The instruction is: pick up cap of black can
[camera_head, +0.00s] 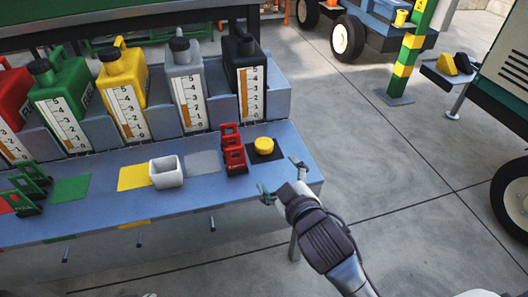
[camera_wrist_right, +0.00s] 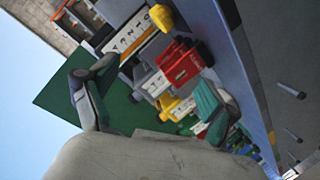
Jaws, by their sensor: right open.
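The black can (camera_head: 247,80) stands at the right end of the row of cans in the head view, with a black top piece (camera_head: 246,44) on it. A round yellow cap (camera_head: 264,146) lies on a black square (camera_head: 268,157) on the bench in front of that can. It also shows in the right wrist view (camera_wrist_right: 161,17). My right gripper (camera_head: 283,178) is open and empty, its fingers spread over the front right of the bench, nearer the front edge than the yellow cap and apart from it. My left gripper is out of view.
Red holders (camera_head: 233,153) stand just left of the yellow cap. A white cup (camera_head: 166,172) and green holders (camera_head: 30,185) are further left on the bench (camera_head: 100,212). Grey, yellow, green and red cans line the back.

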